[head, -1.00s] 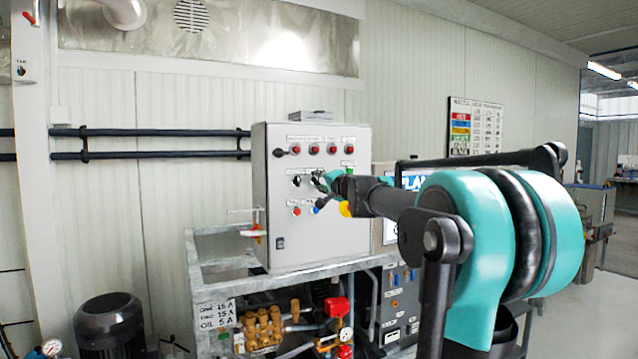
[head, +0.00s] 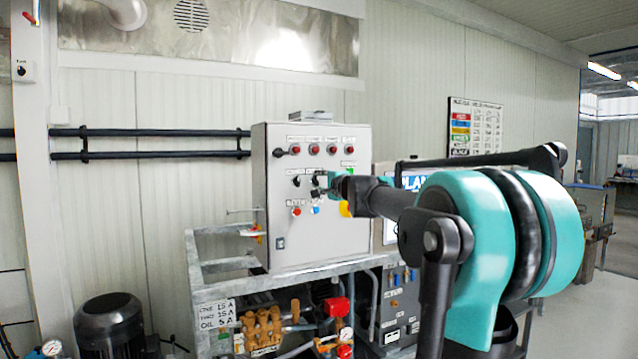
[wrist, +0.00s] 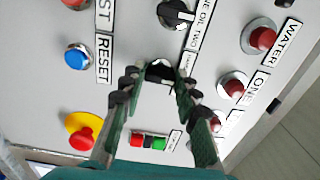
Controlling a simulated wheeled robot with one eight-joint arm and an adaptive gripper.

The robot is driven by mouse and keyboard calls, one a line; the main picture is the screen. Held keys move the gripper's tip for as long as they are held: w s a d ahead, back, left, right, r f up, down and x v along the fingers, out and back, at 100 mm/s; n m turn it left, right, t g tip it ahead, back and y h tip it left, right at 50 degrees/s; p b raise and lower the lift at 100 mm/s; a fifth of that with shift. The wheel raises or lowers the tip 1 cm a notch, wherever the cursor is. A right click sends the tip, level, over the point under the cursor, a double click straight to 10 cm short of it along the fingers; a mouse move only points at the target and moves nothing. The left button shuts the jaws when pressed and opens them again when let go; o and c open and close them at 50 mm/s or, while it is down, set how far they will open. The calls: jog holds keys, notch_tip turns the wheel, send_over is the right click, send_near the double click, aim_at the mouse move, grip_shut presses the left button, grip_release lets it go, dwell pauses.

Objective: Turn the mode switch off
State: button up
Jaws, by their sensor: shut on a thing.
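The grey control panel (head: 285,235) stands upright on the pump skid. In the wrist view, a black rotary switch knob (wrist: 160,70) sits between the fingertips of my gripper (wrist: 157,77). The dark pads are closed on it from both sides. Its label is partly hidden by a finger, so I cannot read its name or exact setting. A second black knob (wrist: 175,13) with a white pointer lies above it in the wrist view, beside a label with "OIL" and "TWO". In the head view, my gripper (head: 320,187) reaches the panel face from the right and hides the held knob.
Near my fingers are a blue reset button (wrist: 76,57), a red emergency button on yellow (wrist: 82,138), a red-green rocker (wrist: 149,141) and several red lamps, including one (wrist: 262,38) at right. A metal frame (head: 215,290) and pipes lie below the panel.

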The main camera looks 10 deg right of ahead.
jog(key=o, duration=1.2)
jog(key=shift+c, duration=0.2)
jog(key=v, duration=1.2)
